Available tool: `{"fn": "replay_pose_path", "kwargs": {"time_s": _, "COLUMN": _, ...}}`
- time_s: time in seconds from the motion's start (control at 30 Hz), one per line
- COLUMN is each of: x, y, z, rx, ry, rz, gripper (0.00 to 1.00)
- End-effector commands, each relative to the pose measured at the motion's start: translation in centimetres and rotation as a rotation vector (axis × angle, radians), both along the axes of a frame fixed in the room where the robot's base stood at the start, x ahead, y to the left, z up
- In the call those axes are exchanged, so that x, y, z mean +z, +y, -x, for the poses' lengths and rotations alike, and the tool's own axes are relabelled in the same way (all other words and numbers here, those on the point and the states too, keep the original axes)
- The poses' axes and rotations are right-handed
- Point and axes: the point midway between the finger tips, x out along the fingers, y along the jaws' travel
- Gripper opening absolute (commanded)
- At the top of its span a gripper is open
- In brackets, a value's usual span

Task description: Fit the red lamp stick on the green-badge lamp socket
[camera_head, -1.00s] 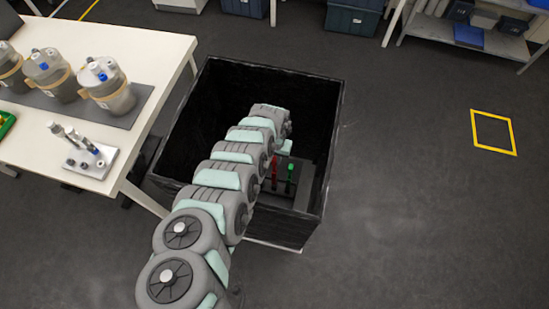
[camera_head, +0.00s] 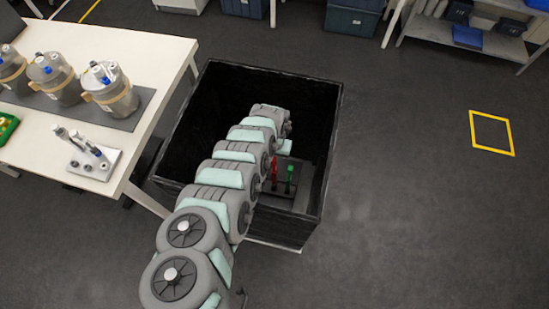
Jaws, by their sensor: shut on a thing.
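The red lamp stick (camera_head: 274,171) is upright in the black bin, close to the right side of my arm. A green-topped stick or badge post (camera_head: 291,173) stands just right of it, over a dark socket base (camera_head: 289,192). Both are small in the picture. My gripper (camera_head: 284,147) is low in the bin at the end of my arm, shut on the red lamp stick. My arm hides most of its fingers and the grip itself. I cannot tell whether the stick's lower end touches a socket.
High walls of the black bin (camera_head: 332,145) surround my gripper. A white table (camera_head: 165,65) at the left carries several strapped vessels (camera_head: 109,88) and a small rack (camera_head: 91,163). The floor right of the bin is clear, with a yellow marked square (camera_head: 492,133).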

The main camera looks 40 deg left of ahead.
Motion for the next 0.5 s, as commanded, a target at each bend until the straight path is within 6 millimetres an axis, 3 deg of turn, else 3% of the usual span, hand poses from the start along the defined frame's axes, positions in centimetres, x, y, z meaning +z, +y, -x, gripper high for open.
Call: {"fn": "replay_pose_path", "kwargs": {"time_s": 0.5, "x": 2.8, "y": 0.0, "z": -0.1, "rx": -0.002, "ry": -0.001, "rz": -0.001, "gripper": 0.00}}
